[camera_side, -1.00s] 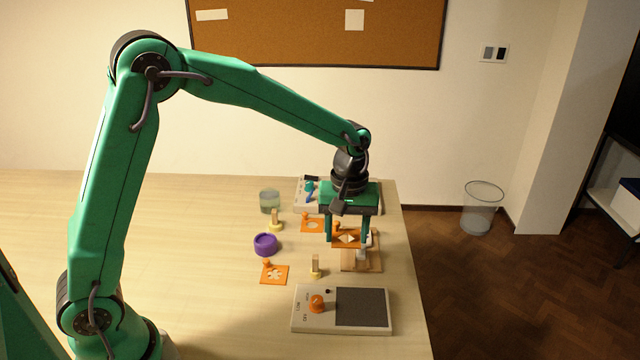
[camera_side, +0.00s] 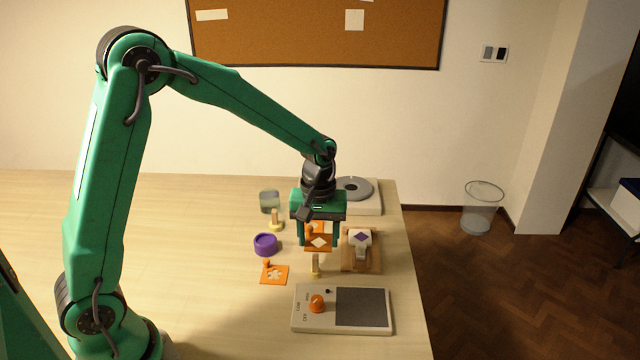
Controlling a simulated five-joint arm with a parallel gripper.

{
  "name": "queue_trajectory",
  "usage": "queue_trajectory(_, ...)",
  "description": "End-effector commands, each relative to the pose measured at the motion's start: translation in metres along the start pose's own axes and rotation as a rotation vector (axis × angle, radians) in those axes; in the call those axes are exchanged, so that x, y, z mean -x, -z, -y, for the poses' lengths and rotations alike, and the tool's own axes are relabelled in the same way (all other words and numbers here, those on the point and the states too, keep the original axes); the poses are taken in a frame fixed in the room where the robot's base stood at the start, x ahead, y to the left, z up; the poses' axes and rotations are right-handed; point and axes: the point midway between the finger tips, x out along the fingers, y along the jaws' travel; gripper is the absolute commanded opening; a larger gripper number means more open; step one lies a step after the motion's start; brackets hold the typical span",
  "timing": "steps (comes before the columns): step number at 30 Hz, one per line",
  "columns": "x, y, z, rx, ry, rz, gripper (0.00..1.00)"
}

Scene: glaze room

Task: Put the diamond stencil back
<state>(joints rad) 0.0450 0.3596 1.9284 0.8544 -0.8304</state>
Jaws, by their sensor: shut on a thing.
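My gripper (camera_side: 318,240) is shut on the orange diamond stencil (camera_side: 319,243), a square plate with a diamond-shaped hole. It holds the stencil above the table, left of the wooden stand (camera_side: 361,264). On the stand sits a white piece (camera_side: 360,238) bearing a purple diamond mark. An orange stencil with a flower-like hole (camera_side: 274,273) lies on the table to the left. Another orange stencil is mostly hidden behind my gripper.
A purple round pot (camera_side: 265,244), a glass jar (camera_side: 269,201) and stamps with yellow bases (camera_side: 276,222) stand nearby; one stamp (camera_side: 316,265) is just below my gripper. A device with an orange knob (camera_side: 317,303) lies in front, a grey turntable (camera_side: 354,188) behind. The table's left is clear.

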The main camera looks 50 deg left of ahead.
Motion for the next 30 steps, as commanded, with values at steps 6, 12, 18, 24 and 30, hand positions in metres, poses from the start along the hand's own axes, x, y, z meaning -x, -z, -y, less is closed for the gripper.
queue_trajectory(6, -0.022, 0.035, 0.014, 0.004, 0.001, 0.001, 0.32)
queue_trajectory(12, -0.04, 0.062, 0.024, 0.003, 0.0, 0.0, 0.32)
queue_trajectory(18, -0.048, 0.075, 0.029, 0.001, -0.001, -0.001, 0.32)
queue_trajectory(24, -0.05, 0.076, 0.029, -0.001, -0.001, -0.001, 0.32)
queue_trajectory(30, -0.064, 0.076, 0.029, 0.0, 0.001, 0.001, 0.32)
